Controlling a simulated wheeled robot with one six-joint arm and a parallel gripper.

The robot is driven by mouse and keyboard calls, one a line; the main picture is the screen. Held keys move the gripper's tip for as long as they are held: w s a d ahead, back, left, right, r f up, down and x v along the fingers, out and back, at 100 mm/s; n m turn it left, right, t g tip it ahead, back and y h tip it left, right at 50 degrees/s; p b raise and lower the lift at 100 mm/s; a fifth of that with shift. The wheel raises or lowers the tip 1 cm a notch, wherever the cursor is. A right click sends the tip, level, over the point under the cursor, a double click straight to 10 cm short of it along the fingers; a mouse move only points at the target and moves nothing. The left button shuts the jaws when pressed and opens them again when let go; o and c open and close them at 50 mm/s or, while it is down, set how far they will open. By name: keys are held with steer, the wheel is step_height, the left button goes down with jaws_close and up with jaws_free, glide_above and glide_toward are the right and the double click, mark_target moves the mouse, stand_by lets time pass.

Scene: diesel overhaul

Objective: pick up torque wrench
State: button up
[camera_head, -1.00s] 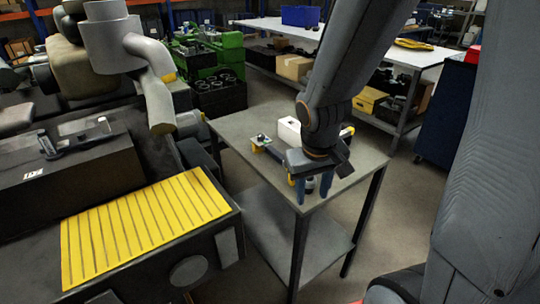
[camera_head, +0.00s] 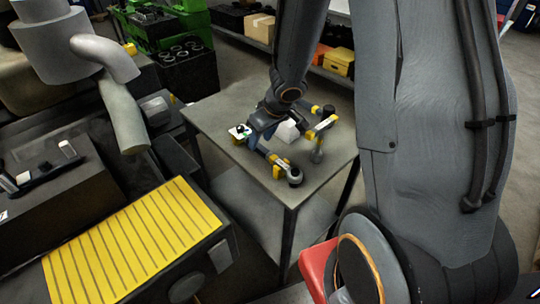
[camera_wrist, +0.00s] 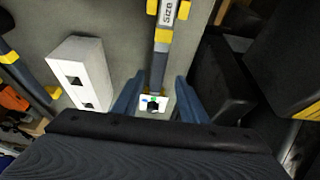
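A long wrench-like tool (camera_head: 274,161) with a blue-grey shaft, yellow bands and a round dark head lies on the grey table; it looks like the torque wrench. In the wrist view its shaft (camera_wrist: 160,62) bears a label reading "Size". A small white plate with green and blue marks (camera_wrist: 153,104) sits at its near end. My gripper (camera_head: 253,139) is low over that end. Its two blue fingers (camera_wrist: 156,98) are apart, one on each side of the plate, with gaps visible. A second yellow-banded tool (camera_head: 322,127) lies at the right; which is the torque wrench is not certain.
A white block (camera_head: 287,131) with square holes lies close beside the tool, between the two tools. Dark bulky parts (camera_wrist: 221,80) stand close on the right in the wrist view. The table's front part (camera_head: 290,197) is bare. A yellow ribbed panel (camera_head: 130,245) lies front left.

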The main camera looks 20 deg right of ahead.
steer(key=shift+w+a+f, duration=0.2)
steer(key=shift+w+f, duration=0.1)
steer(key=shift+f, duration=0.3)
steer(key=b+x, duration=0.2)
steer(key=x, duration=0.1)
steer(key=b+x, duration=0.1)
steer(key=x, duration=0.1)
steer(key=shift+w+d+b, duration=0.1)
steer(key=shift+d+b, duration=0.2)
steer(key=shift+r, duration=0.1)
jaws_close()
